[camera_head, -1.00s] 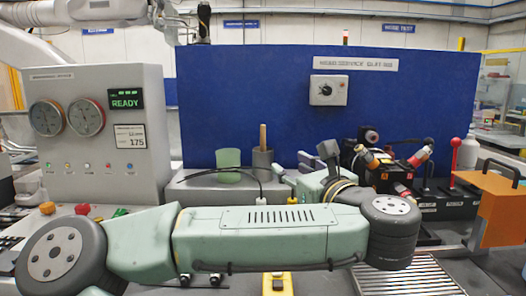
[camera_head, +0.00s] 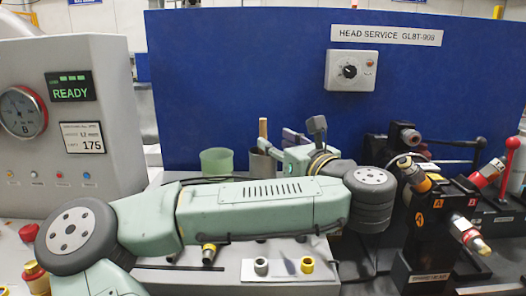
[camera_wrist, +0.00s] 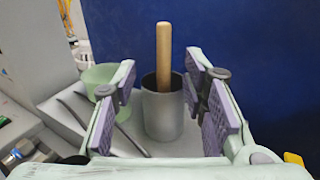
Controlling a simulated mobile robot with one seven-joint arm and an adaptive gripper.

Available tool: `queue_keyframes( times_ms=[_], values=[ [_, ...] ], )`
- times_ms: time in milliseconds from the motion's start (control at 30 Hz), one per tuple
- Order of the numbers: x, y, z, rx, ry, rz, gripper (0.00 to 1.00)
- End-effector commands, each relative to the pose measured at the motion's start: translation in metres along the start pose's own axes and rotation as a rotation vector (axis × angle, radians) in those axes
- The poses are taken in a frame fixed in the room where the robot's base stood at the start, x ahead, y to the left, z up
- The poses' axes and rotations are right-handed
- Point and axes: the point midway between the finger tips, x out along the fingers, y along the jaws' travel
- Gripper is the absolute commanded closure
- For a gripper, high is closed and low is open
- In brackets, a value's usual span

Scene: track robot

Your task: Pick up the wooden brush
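The wooden brush shows only as a light wooden handle (camera_head: 263,128), standing nearly upright in a grey metal cup (camera_head: 262,165). Its lower end is hidden inside the cup. In the wrist view the handle (camera_wrist: 164,52) and cup (camera_wrist: 163,118) appear between my finger pads. My gripper (camera_head: 303,134) is just right of the cup in the head view. Its purple-padded fingers are spread wide and empty in the wrist view (camera_wrist: 160,80). The handle appears beyond the fingertips, with no contact visible.
A green cup (camera_head: 217,162) stands left of the metal cup, with a dark cable near it. A blue panel (camera_head: 240,70) rises behind. A black tool stand (camera_head: 432,225) is at right. A grey gauge console (camera_head: 110,130) is at left.

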Motion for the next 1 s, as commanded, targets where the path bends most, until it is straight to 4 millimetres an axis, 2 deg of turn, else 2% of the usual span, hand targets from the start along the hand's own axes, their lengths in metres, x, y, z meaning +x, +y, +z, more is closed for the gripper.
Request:
queue_keyframes(
  times_ms=[100,333,500,600,900,1000],
  values=[
    [0.018,0.0,0.003,0.0,0.001,0.002,0.61],
    [0.035,-0.001,0.005,0.0,0.0,0.001,0.61],
    [0.061,-0.004,0.013,0.001,0.001,0.002,0.61],
    [0.074,-0.004,0.009,0.0,0.001,0.002,0.61],
    [0.08,-0.004,0.007,0.0,0.0,-0.001,0.61],
    [0.08,-0.004,0.007,0.0,0.0,-0.001,0.66]
  ],
)
